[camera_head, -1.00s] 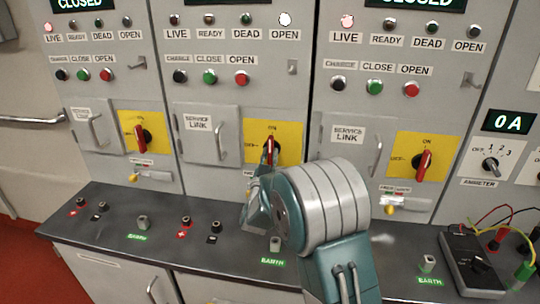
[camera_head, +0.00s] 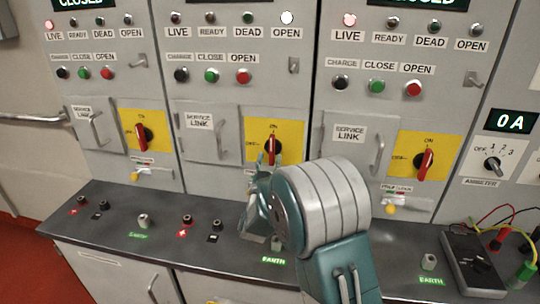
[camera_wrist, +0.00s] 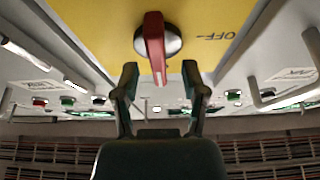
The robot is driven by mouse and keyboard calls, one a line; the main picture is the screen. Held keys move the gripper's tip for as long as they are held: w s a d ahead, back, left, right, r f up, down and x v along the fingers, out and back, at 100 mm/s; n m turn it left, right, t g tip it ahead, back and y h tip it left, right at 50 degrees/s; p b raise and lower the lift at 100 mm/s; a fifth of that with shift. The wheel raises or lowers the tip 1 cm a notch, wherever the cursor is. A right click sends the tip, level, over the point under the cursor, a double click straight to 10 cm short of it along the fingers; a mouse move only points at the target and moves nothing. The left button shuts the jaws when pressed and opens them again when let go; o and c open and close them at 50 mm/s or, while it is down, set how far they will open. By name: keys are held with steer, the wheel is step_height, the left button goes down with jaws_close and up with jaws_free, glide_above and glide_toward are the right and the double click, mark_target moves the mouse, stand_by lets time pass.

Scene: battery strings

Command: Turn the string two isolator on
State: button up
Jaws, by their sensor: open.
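The string two isolator is the red handle (camera_head: 272,147) on the yellow plate (camera_head: 292,130) of the middle panel. The handle stands about upright, in line with the ON mark above it; the OFF mark is to its left. In the wrist view the same handle (camera_wrist: 154,45) hangs down from a round knob, with OFF to its right. My gripper (camera_head: 266,168) is just below and in front of the handle. In the wrist view my gripper (camera_wrist: 160,75) is open, with the handle's end between the fingertips in the picture. No contact shows; the depth gap is unclear.
Similar isolators stand on the left panel (camera_head: 143,135) and right panel (camera_head: 425,163). The middle panel's OPEN lamp (camera_head: 287,18) is lit white. A service link door handle (camera_head: 220,138) projects left of the isolator. A dark ledge (camera_head: 110,235) with terminals runs below; a meter (camera_head: 470,258) sits at right.

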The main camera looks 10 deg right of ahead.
steer(key=v, duration=1)
steer(key=shift+f, duration=0.1)
